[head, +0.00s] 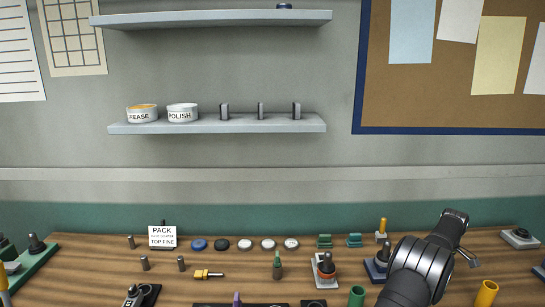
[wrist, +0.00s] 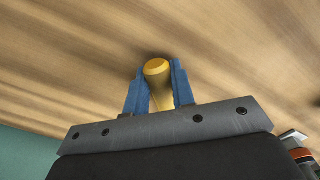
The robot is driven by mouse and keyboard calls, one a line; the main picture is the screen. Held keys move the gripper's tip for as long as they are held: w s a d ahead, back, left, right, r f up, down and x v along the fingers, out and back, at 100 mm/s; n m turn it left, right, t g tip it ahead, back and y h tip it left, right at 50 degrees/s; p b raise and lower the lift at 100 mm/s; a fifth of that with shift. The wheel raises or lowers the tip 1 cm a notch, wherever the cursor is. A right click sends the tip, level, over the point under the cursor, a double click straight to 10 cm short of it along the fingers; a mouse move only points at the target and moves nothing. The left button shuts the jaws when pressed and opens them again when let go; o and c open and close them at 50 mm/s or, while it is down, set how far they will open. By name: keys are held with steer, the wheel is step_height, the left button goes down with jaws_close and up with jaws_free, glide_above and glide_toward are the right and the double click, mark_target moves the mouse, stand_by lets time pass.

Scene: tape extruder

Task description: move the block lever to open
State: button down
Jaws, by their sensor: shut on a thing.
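In the wrist view, the two blue fingers of my gripper (wrist: 159,76) stand on either side of a yellow, round-topped handle (wrist: 157,67) and are shut on it. The handle widens at its rounded end, and its lower part is hidden behind the gripper's grey plate. I take it for the block lever, but no label shows. In the head view, my arm reaches over the right side of the bench, and my fingers and the held handle cannot be made out there. Another upright yellow handle (head: 382,225) stands on a small pale base left of my arm.
A dark knob on a blue base (head: 382,262) stands close left of my arm. A red-trimmed knob (head: 326,264) is further left. A yellow cylinder (head: 486,293) and a green cylinder (head: 356,296) stand near the front. The wooden bench (head: 80,280) has clear room at left.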

steer(key=shift+w+d+n, duration=0.75)
steer(key=shift+w+n, duration=0.25)
steer(key=shift+n, duration=0.1)
steer(key=c, duration=1.1)
jaws_free()
steer(key=shift+s, duration=0.1)
steer(key=shift+c, duration=0.2)
steer(key=shift+r, duration=0.1)
step_height(320, 180, up, 8)
